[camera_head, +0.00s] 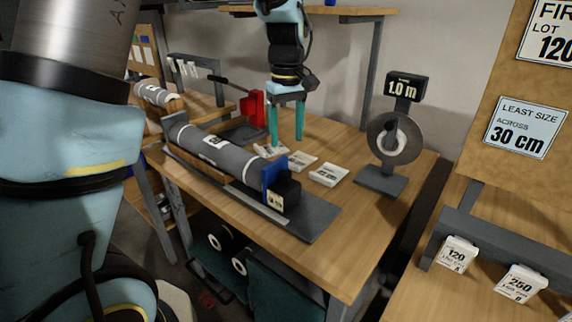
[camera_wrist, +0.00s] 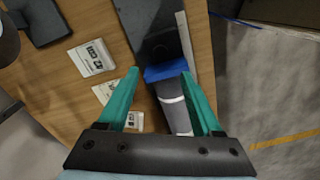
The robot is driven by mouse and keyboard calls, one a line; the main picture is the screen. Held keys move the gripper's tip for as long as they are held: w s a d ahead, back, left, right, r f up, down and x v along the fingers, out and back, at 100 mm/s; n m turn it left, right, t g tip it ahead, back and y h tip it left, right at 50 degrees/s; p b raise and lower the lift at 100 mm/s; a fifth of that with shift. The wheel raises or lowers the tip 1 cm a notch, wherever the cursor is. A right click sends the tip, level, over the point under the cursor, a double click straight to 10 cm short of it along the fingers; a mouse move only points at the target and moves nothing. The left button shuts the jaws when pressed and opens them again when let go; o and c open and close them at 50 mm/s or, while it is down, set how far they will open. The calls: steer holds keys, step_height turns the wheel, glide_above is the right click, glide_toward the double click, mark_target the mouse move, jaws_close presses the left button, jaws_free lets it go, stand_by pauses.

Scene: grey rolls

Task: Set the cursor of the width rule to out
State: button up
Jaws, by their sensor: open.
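The width rule (camera_head: 318,222) is a dark flat base with a pale scale strip along the table's front edge. Its blue cursor (camera_head: 271,172) stands upright at the right end of a grey roll (camera_head: 225,154), with a black labelled block (camera_head: 284,196) beside it. My gripper (camera_head: 286,140) is open and empty, pointing down, above the table and apart from the cursor. In the wrist view the blue cursor (camera_wrist: 165,73) shows between the fingertips, farther down, with the roll (camera_wrist: 174,108) below it in the picture. The lettering on the block is too small to read.
White cards (camera_head: 302,160) lie on the table behind the roll. A dial stand (camera_head: 395,138) reading 1.0 m stands at the right. A red device (camera_head: 254,108) with a black handle is at the back left. Tags hang on a rack (camera_head: 482,243) at the right.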

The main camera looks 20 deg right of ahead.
mark_target(286, 172)
step_height(286, 172, down, 10)
steer(key=shift+a+p, duration=0.1)
steer(key=shift+p, duration=0.8)
steer(key=shift+c, duration=0.3)
jaws_close()
stand_by(0.5)
